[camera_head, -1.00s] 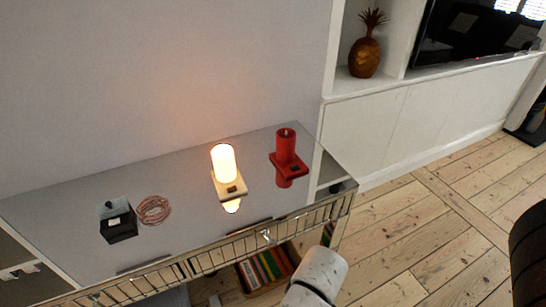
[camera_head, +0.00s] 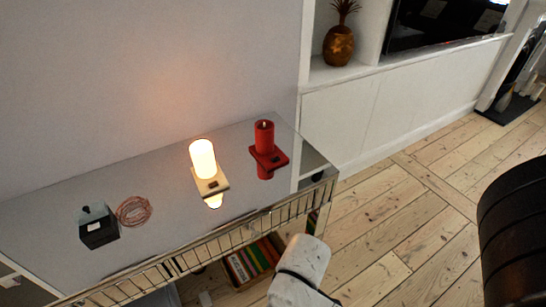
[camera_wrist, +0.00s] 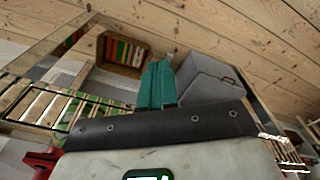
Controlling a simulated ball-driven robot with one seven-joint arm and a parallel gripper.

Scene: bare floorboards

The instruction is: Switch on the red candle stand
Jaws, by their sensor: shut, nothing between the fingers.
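The red candle stand (camera_head: 265,138) is a red candle on a flat red base, upright near the right end of the reflective tabletop in the head view. It shows no glow. A small dark patch is on its base. A lit cream candle stand (camera_head: 203,160) glows to its left. In the wrist view my gripper (camera_wrist: 162,75) has its teal fingers together with nothing between them, apart from any candle. A red piece (camera_wrist: 40,162) at the lower left edge there may be part of the red stand. The fingertips are hidden in the head view.
The mirrored table (camera_head: 165,178) has a slatted metal front and holds a dark box (camera_head: 98,228) and a pinkish coil (camera_head: 133,211). A crate of colourful items (camera_wrist: 121,52) is below. A pineapple ornament (camera_head: 338,46) stands on a white shelf. Open floorboards (camera_head: 400,225) lie to the right.

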